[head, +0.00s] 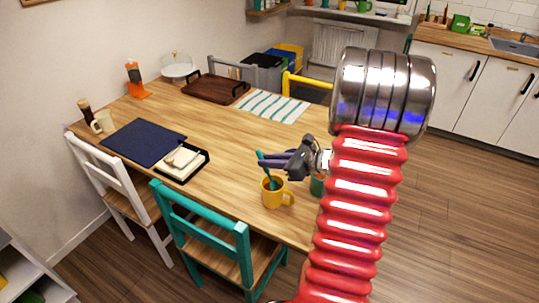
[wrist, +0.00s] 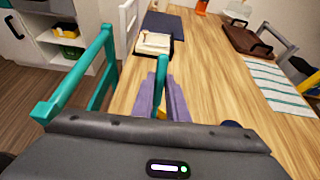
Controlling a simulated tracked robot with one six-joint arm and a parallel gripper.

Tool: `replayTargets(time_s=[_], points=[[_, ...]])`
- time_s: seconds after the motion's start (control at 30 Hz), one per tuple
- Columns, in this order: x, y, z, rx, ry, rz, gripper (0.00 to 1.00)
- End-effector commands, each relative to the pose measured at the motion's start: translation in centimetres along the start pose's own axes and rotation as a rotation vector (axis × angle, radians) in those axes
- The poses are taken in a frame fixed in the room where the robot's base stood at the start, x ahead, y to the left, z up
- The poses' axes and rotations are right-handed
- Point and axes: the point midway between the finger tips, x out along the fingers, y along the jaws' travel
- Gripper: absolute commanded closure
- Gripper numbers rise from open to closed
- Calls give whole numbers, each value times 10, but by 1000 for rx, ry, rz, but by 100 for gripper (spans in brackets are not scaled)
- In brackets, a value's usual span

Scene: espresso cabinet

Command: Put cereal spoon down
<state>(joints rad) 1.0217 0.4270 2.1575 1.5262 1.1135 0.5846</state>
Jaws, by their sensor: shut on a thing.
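The cereal spoon (head: 270,178) is teal and slants down with its lower end inside the yellow mug (head: 272,198), which stands near the table's front edge. My gripper (head: 264,160) reaches in from the right above the mug, its purple fingers shut on the spoon's upper part. Only a sliver of the yellow mug (wrist: 161,114) shows there. The spoon's lower end is hidden inside the mug.
A green mug (head: 317,186) stands to the right, partly hidden by my arm. A black tray with napkins (head: 186,171) and a navy mat (head: 144,142) lie to the left. A teal chair (head: 205,228) is at the front edge. The table's middle (head: 220,125) is clear.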

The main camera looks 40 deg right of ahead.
Motion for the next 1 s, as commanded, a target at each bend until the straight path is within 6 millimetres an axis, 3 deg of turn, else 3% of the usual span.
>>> replayTargets(time_s=[0.4, 0.8, 0.83, 1.0], points=[[13, 1, -29, 2, 1, 1, 100], [15, 2, -33, 0, 0, 1, 100], [15, 2, -33, 0, 1, 1, 86], [15, 2, -33, 0, 1, 1, 74]])
